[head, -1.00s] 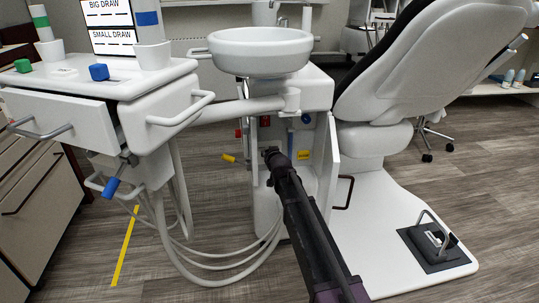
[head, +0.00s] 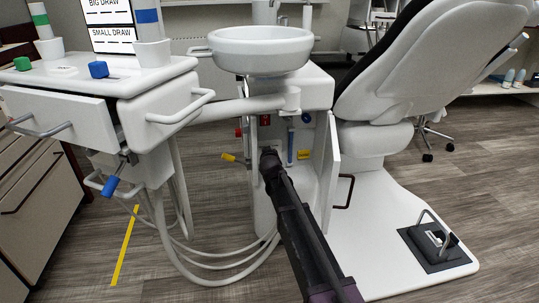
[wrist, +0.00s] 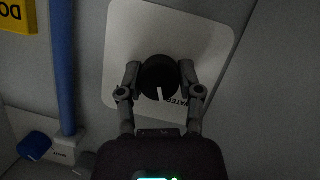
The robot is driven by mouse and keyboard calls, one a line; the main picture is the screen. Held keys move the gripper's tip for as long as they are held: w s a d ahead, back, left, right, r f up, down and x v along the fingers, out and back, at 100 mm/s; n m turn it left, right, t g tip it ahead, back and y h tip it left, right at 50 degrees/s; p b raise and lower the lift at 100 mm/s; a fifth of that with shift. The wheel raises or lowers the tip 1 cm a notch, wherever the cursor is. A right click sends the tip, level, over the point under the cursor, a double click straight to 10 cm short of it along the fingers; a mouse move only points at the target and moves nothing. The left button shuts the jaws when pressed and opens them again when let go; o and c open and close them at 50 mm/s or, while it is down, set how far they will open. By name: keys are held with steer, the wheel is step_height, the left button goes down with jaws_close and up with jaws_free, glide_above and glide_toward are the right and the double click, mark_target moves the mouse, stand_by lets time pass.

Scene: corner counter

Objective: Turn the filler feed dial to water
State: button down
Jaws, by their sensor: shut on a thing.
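The black round feed dial (wrist: 158,76) sits on a white plate (wrist: 120,50) in the wrist view. Its white pointer line points down in the picture, towards the left end of a label reading "ATER", whose first part is not clear. My gripper (wrist: 160,79) has one finger on each side of the dial and is shut on it. In the head view my gripper (head: 268,160) reaches into the open cabinet under the basin. The dial is hidden there behind my gripper and arm.
A blue pipe (wrist: 62,65), blue knob (wrist: 34,145) and yellow tag (wrist: 15,15) are left of the plate in the wrist view. In the head view the open cabinet door (head: 333,160) stands right of my arm. Hoses (head: 215,262) hang left.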

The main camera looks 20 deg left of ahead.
steer(key=shift+w, duration=0.15)
steer(key=shift+c, duration=1.3)
jaws_free()
steer(key=shift+y, duration=0.3)
